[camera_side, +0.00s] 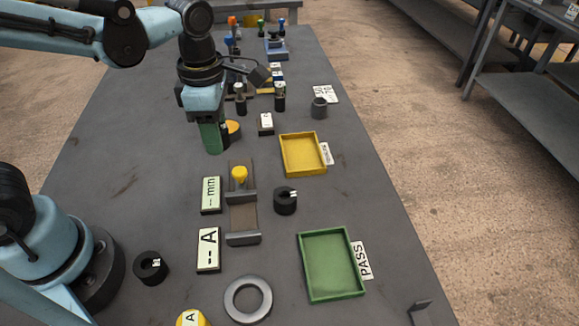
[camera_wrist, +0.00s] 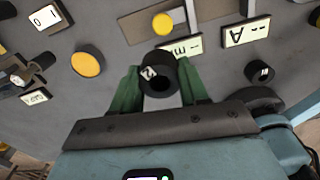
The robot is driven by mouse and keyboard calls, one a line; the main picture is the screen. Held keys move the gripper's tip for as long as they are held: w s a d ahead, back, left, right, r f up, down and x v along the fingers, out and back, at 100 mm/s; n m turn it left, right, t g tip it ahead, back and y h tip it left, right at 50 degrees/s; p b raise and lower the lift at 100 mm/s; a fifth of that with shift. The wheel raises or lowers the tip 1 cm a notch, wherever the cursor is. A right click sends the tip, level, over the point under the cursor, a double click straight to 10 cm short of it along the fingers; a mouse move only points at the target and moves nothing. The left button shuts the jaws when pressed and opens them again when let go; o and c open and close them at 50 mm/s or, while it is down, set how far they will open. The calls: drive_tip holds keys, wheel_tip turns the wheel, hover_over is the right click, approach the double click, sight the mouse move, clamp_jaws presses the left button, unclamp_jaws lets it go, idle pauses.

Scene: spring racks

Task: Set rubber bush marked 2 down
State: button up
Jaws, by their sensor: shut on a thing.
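My gripper (camera_wrist: 158,88) has green fingers and is shut on a black ring-shaped rubber bush marked 2 (camera_wrist: 158,72). In the wrist view the bush sits between the fingers, with its white mark and dark hole showing. In the side view my gripper (camera_side: 213,148) points down over the left part of the table, behind the "-- mm" display (camera_side: 211,195). There the fingers mostly hide the bush, and I cannot tell whether it touches the table.
A slide fixture with a yellow knob (camera_side: 240,174) is nearby. Black bushes stand to its right (camera_side: 285,201) and front left (camera_side: 151,268). A yellow tray (camera_side: 323,170) and green PASS tray (camera_side: 304,272) lie right.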

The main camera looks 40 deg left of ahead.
drive_tip(key=s+d+r+m, duration=0.1)
drive_tip(key=s+d+m, duration=0.8)
drive_tip(key=s+d, duration=0.6)
hover_over(243, 222)
wheel_tip(243, 222, down, 7)
drive_tip(key=shift+r, duration=0.2)
drive_tip(key=shift+f, duration=2)
drive_tip(key=shift+f, duration=0.15)
drive_tip(key=o, duration=0.9)
drive_tip(key=shift+c, duration=0.2)
